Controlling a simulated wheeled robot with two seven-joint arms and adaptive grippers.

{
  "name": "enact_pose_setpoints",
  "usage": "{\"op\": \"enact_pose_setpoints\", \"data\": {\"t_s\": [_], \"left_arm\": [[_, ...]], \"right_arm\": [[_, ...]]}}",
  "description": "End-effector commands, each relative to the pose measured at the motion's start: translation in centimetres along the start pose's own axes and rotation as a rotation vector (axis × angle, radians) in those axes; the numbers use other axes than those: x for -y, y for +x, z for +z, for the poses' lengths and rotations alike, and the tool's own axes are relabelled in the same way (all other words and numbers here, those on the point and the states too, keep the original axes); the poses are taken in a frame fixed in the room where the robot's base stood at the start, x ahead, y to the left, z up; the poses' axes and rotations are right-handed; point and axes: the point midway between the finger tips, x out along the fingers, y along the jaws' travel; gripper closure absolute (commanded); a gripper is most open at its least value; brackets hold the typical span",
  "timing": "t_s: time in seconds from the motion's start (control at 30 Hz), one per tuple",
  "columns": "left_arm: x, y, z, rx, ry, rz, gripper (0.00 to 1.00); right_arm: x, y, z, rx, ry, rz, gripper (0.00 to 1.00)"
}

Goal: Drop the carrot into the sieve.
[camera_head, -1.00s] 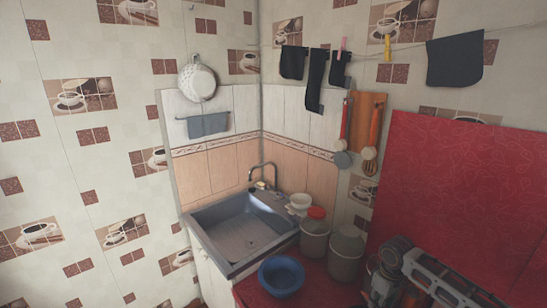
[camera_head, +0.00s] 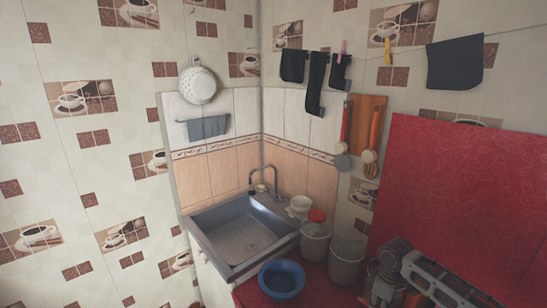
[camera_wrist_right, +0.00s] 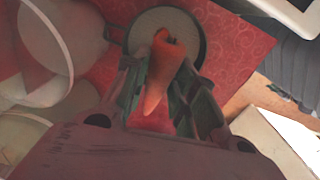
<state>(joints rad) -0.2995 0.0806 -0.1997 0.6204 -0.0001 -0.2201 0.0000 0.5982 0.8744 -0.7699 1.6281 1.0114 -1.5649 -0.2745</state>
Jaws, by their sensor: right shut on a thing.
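The orange carrot (camera_wrist_right: 160,68) is held between the two fingers of my right gripper (camera_wrist_right: 158,74) in the right wrist view. The gripper is shut on it, and its thinner end points down the picture. Behind the carrot is a round, pale, dark-rimmed thing with a small handle at its left, which looks like the sieve (camera_wrist_right: 187,20). It lies on the red cloth, and the carrot overlaps it in the picture. The gap between them cannot be judged. In the head view my right arm covers that area. My left gripper is not in view.
Glassy round containers (camera_wrist_right: 45,50) crowd the left of the wrist view. In the head view a blue bowl (camera_head: 282,279) stands at the red counter's left edge, near lidded jars (camera_head: 315,240) and the sink (camera_head: 240,235). A white colander (camera_head: 198,86) hangs on the wall.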

Motion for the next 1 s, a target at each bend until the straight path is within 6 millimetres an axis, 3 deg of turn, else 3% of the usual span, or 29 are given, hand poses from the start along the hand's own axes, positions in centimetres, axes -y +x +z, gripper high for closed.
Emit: {"op": "enact_pose_setpoints", "data": {"t_s": [0.43,1.0], "left_arm": [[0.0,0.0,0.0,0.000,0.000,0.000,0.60],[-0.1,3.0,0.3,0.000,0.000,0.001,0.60]], "right_arm": [[0.0,2.1,0.0,0.001,0.001,-0.001,0.95],[0.0,5.1,0.0,0.000,0.001,0.001,0.95]]}}
